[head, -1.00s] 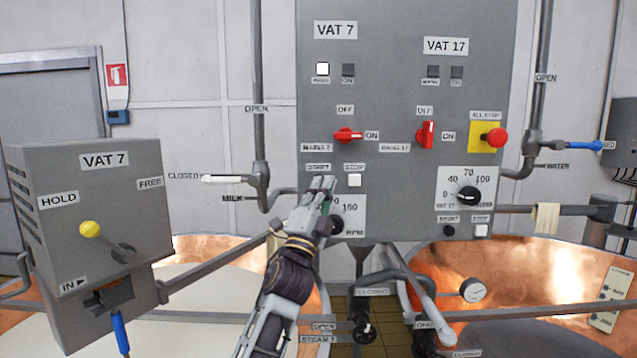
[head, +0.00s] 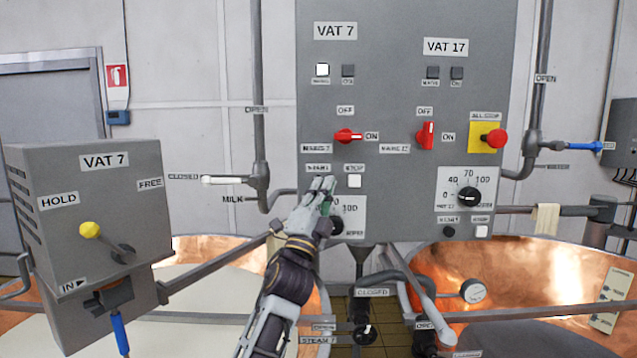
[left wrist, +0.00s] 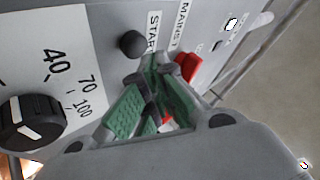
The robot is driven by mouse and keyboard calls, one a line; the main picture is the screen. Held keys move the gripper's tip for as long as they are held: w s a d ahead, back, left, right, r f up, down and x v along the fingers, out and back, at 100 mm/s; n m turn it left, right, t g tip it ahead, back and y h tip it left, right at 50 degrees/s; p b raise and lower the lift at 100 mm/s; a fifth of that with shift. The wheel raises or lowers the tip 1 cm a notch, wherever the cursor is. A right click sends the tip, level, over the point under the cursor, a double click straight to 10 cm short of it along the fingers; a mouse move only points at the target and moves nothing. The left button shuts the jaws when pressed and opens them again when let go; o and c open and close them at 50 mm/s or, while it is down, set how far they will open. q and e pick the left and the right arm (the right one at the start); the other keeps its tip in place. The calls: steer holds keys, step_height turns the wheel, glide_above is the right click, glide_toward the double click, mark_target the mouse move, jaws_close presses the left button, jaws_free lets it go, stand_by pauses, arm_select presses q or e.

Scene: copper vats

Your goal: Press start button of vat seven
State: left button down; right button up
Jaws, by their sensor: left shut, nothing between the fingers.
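My left gripper (head: 322,184) is shut and empty in front of the vat 7 side of the grey control panel (head: 390,90). It covers the spot below the START label (head: 318,168), so the start button is hidden in the head view. In the left wrist view the black start button (left wrist: 132,43) shows next to its START label, just beyond the fingertips (left wrist: 154,78). I cannot tell whether they touch it. The white stop button (head: 354,181) is just right of the gripper. My right gripper is not in view.
The vat 7 red main switch (head: 348,136) points to ON, above the gripper. The speed dial (left wrist: 30,122) is close by. Vat 17 controls and the red all-stop button (head: 495,138) are to the right. A grey vat 7 box (head: 90,190) stands left; copper vats lie below.

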arm_select(q)
steer(key=shift+w+b, duration=0.35)
steer(key=shift+w, duration=0.55)
stand_by(1.7)
steer(key=shift+s, duration=0.85)
steer(key=shift+s, duration=0.15)
stand_by(0.3)
steer(key=shift+s+p, duration=0.6)
steer(key=shift+s, duration=1.85)
